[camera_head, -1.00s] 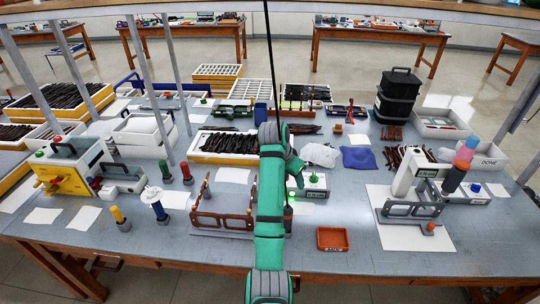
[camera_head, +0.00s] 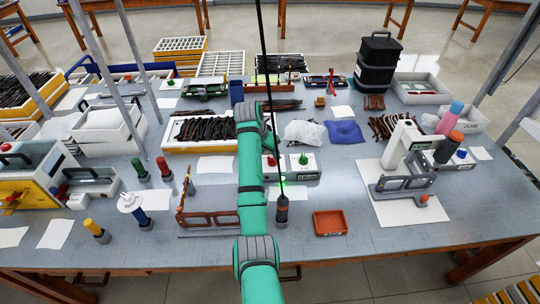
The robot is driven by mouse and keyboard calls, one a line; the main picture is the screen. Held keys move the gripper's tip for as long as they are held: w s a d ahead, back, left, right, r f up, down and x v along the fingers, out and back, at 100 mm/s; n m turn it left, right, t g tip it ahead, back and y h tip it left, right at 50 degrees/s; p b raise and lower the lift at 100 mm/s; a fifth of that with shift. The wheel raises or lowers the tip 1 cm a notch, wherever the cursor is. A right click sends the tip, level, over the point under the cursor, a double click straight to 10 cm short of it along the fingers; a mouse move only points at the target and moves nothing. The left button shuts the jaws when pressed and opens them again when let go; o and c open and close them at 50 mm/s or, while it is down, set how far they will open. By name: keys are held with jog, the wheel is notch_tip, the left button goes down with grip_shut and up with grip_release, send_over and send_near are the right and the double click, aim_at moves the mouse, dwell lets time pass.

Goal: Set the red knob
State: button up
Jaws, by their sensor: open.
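Several things have red tops, and I cannot tell which one is meant. A red knob (camera_head: 271,160) sits on a small white box beside a green knob (camera_head: 303,159); my arm partly covers this box. A red-topped peg (camera_head: 164,167) stands upright on the table beside a green-topped peg (camera_head: 139,167). A red button (camera_head: 6,147) is on top of the white and yellow machine at the left edge. My teal arm rises through the middle of the view. I cannot make out my gripper at its end.
The grey table (camera_head: 300,255) has clear room along its front. A white fixture (camera_head: 400,145) is at the right. Grey posts cross the left side.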

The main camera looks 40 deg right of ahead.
aim_at(271, 157)
jog(key=shift+x, duration=1.65)
jog(key=shift+r, duration=0.1)
jog(key=c, duration=1.1)
jog(key=m+g, duration=0.1)
jog(key=m, duration=0.3)
jog(key=shift+w+m+g, duration=0.2)
jog(key=shift+m+g, duration=0.2)
jog(key=m+g, duration=0.1)
jog(key=m, duration=0.3)
jog(key=shift+d+m+g, duration=0.15)
jog(key=shift+m+g, duration=0.25)
